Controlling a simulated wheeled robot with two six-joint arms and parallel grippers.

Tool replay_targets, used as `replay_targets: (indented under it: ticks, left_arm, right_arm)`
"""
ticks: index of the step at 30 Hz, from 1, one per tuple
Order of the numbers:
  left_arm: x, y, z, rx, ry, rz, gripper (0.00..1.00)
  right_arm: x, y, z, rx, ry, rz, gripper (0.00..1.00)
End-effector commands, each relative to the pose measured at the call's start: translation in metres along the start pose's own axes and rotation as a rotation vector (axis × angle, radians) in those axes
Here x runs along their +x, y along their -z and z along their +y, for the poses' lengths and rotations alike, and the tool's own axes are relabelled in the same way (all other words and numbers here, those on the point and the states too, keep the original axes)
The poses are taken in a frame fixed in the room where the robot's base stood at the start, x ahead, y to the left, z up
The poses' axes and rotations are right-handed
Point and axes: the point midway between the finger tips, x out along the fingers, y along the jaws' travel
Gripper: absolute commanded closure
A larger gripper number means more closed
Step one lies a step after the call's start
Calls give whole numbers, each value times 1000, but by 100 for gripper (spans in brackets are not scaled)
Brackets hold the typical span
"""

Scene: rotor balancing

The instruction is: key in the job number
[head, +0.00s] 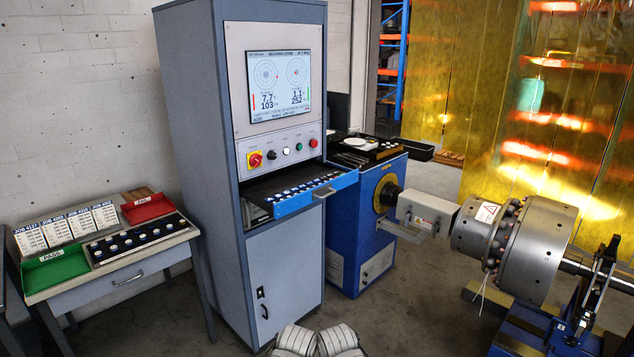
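A grey-blue cabinet (188,120) stands at the centre left. Its lit screen (279,86) shows two round dials, with large readings that look like 7.7 and 103 on the left and 1.1 and 252 on the right. A row of buttons and knobs (285,152) sits below the screen.
The side table (120,285) holds a green tray (55,268), a red tray (148,207) and a dark rack of several round pieces (137,240). A blue machine (350,240) with a large steel rotor (532,250) stands right. Floor before the cabinet is partly clear.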

Motion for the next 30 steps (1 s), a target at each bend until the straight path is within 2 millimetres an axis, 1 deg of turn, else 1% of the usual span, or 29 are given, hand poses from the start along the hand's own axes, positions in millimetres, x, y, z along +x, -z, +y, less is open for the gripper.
replay_targets:
  ticks: [1, 2, 13, 30]
  left_arm:
    - [0, 0, 0, 0, 0, 0, 54]
    - [0, 0, 0, 0, 0, 0, 58]
    - [0, 0, 0, 0, 0, 0, 100]
    - [0, 0, 0, 0, 0, 0, 100]
  right_arm:
    - [0, 0, 0, 0, 0, 0, 50]
    - [0, 0, 0, 0, 0, 0, 50]
    - [0, 0, 0, 0, 0, 0, 50]
    - [0, 0, 0, 0, 0, 0, 50]
